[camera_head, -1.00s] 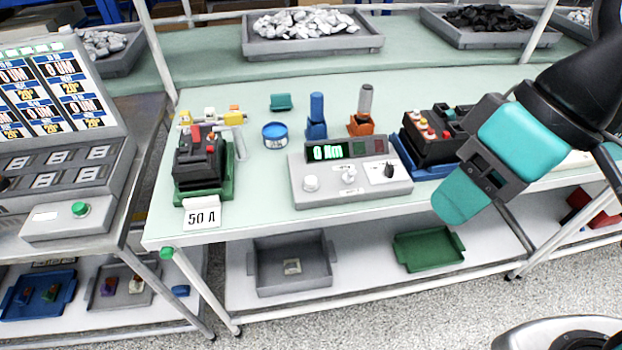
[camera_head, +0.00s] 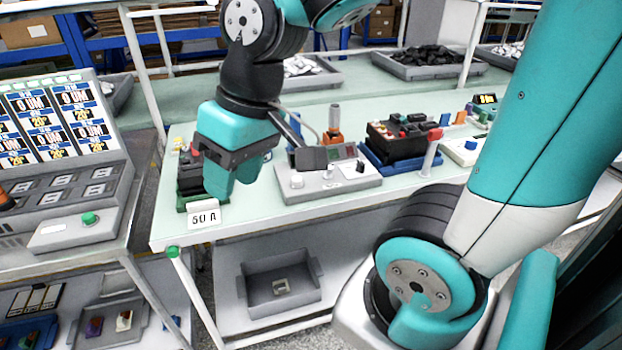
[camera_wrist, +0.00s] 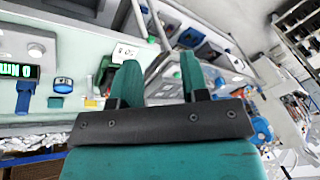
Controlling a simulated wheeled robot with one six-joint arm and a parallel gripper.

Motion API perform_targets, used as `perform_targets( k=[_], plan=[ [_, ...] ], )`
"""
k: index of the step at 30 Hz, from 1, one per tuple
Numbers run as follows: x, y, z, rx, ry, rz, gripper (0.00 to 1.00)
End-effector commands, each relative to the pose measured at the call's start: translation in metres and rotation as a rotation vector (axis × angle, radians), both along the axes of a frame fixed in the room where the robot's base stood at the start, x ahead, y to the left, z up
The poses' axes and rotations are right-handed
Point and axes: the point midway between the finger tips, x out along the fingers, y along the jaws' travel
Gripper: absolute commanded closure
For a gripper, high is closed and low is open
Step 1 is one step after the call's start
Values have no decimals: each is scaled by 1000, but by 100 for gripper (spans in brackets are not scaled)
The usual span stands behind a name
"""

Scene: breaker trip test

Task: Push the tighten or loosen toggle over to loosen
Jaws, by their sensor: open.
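The grey control box (camera_head: 318,190) with a display stands near the table's front edge. Its top carries a round white knob (camera_head: 296,181), a small light lever (camera_head: 329,171) in the middle and a dark knob (camera_head: 360,167) on the right. Labels are too small to read, so which way the toggle lies cannot be told. My gripper (camera_head: 234,184) is open and empty, left of the box and above the table. My wrist hides part of the display.
A black breaker on a green base (camera_head: 187,190) and the 50 A card (camera_head: 204,215) stand close to my fingers at left. A black unit in a blue tray (camera_head: 398,168) is right of the box. An orange-based tool (camera_head: 333,138) stands behind it.

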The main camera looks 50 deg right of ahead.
Motion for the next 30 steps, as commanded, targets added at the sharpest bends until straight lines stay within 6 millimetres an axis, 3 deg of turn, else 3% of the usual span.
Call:
perform_targets(
  k=[1,5,6,9,12,15,20,30],
  plan=[
    [21,-36,-20,-24,-16,-176,59],
    [49,-132,-34,-86,-57,-603,59],
    [50,-161,-36,-105,-67,-720,59],
    [45,-219,-40,-142,-90,-962,59],
    [36,-255,-40,-168,-104,-1115,59],
    [31,-272,-41,-180,-110,-1184,59],
    [36,-278,-58,-181,-107,-1192,59],
    [58,-296,-129,-181,-105,-1189,59]
  ],
)
